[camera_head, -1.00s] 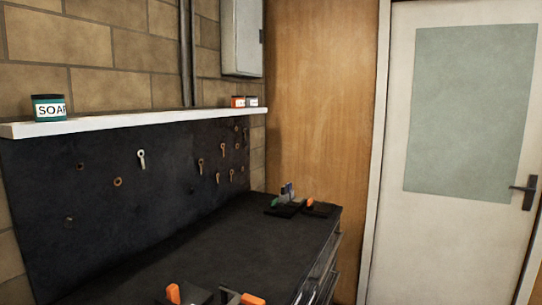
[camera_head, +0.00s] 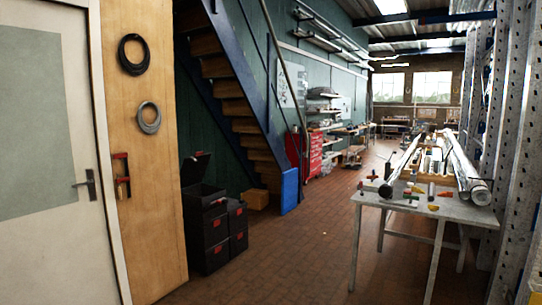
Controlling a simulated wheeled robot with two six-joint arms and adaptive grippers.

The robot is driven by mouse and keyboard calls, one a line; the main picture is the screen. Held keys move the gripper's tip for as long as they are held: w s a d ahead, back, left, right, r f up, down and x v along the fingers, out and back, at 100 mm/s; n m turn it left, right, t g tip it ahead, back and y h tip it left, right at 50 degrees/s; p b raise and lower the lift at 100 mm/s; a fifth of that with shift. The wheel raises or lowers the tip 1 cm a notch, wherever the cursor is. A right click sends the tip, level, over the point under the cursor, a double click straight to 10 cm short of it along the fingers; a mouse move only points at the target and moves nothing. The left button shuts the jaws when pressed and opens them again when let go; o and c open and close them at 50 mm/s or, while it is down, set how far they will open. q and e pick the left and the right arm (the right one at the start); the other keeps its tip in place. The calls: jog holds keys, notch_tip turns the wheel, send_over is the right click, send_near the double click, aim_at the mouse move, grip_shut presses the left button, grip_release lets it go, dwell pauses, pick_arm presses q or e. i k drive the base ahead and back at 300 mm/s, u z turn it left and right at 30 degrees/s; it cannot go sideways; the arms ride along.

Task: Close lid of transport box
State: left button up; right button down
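A stack of dark boxes with red labels (camera_head: 210,232) stands on the floor left of centre, in front of the stairs. The top box on the left, likely the transport box (camera_head: 203,197), has its lid (camera_head: 195,168) raised and tilted back, with the dark inside partly showing. The boxes are some distance off, beside the end of the wooden partition. Neither of my grippers is in view.
A grey table (camera_head: 407,205) with long pipes and small tools stands at the right, beside metal racking (camera_head: 508,130). A blue panel (camera_head: 289,191) and a cardboard box (camera_head: 256,199) are near the stairs. The brick floor (camera_head: 300,260) is clear in the middle.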

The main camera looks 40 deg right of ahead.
aim_at(193, 169)
jog(key=z, duration=1.35)
jog(key=i, duration=4)
jog(key=u, duration=0.7)
jog(key=i, duration=1.65)
jog(key=u, duration=0.7)
